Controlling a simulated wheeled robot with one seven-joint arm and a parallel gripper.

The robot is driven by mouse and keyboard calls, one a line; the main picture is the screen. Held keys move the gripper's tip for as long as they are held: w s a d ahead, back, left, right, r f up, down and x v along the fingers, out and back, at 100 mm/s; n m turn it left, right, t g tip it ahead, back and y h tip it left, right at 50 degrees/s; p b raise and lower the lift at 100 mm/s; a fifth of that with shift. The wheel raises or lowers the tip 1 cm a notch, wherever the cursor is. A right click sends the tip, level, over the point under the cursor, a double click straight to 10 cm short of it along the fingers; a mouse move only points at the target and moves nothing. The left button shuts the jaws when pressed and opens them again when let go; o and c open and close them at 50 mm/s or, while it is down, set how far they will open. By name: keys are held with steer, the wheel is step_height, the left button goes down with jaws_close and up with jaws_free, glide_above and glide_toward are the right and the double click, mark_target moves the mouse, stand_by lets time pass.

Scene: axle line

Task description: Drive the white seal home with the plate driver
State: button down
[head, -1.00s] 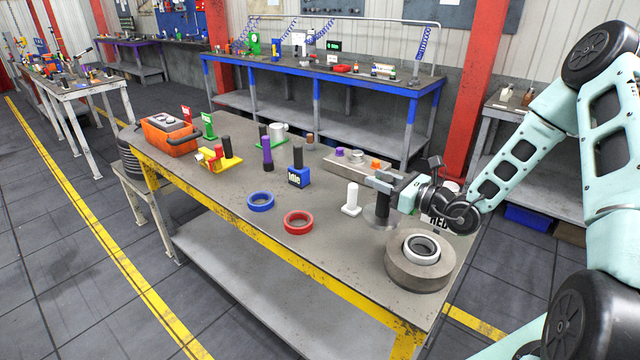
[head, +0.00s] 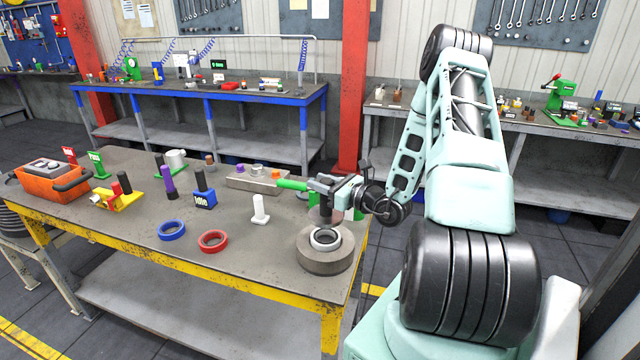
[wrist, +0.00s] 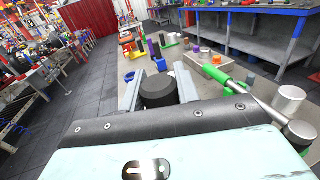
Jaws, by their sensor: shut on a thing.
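My gripper (head: 323,187) is shut on the upright black handle of the plate driver (head: 326,212). In the wrist view, the driver's round black top (wrist: 158,92) sits between the two fingers. The driver stands over the white seal (head: 315,242), a pale ring in the middle of the thick grey round housing (head: 327,262) at the table's right end. The lower end of the driver is close over or inside the ring; I cannot tell whether it touches the seal.
A blue ring (head: 171,230), a red ring (head: 212,241) and a white post (head: 259,211) stand left of the housing. A green-handled tool (wrist: 216,74) lies close behind my gripper. A grey block (head: 250,178) is behind.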

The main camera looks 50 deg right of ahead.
mark_target(321, 204)
steer(key=shift+f+b, duration=2.05)
steer(key=shift+f, duration=0.65)
steer(key=shift+f, duration=0.15)
steer(key=shift+f+b, duration=0.35)
steer(key=shift+b, duration=0.1)
steer(key=shift+f, duration=0.4)
steer(key=shift+r, duration=0.1)
steer(key=shift+r+p, duration=1.7)
steer(key=shift+r, duration=0.8)
steer(key=shift+d+f+b, duration=0.1)
steer(key=shift+d+b, duration=0.05)
steer(key=shift+b, duration=0.8)
steer(key=shift+w+b, duration=0.1)
steer(key=shift+b, duration=0.55)
